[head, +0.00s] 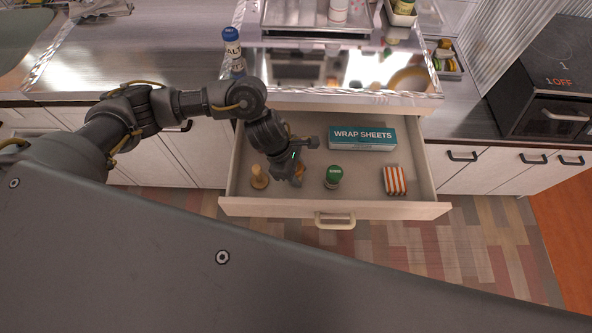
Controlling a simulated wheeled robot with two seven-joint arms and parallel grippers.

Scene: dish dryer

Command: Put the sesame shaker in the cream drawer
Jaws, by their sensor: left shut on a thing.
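The cream drawer (400,210) is pulled open below the counter. My left gripper (298,163) reaches down into the left middle of the drawer and is shut on a small item with an orange part (299,172). This appears to be the sesame shaker, but the gripper hides most of it and I cannot read a label. I cannot tell whether it touches the drawer floor. My right gripper is not in view.
The drawer also holds a wooden item (259,177), a green-capped jar (333,177), a striped carton (394,180) and a wrap sheets box (362,137). A blue-capped salt bottle (232,47) stands on the counter behind. Some drawer floor between items is free.

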